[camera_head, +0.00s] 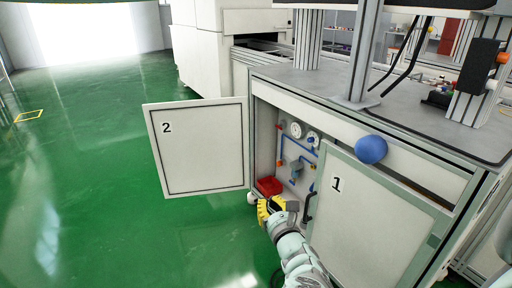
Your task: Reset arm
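My gripper (270,208) is a yellow and dark end on my pale arm, which reaches up from the bottom of the picture. It is in front of the lower part of the cabinet opening, just left of the dark handle (309,206) of door 1 (380,225). I cannot tell whether it touches the handle, and its fingers are too small to read. Door 2 (200,150) stands wide open to the left. Door 1 covers the right part of the cabinet; I cannot tell whether it is fully closed.
The open cabinet shows gauges (296,130), blue pipes and a red box (268,186). A blue ball (371,149) appears in front of the bench's front edge, above door 1. The grey bench top (310,83) carries metal posts. Green floor (80,180) is clear on the left.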

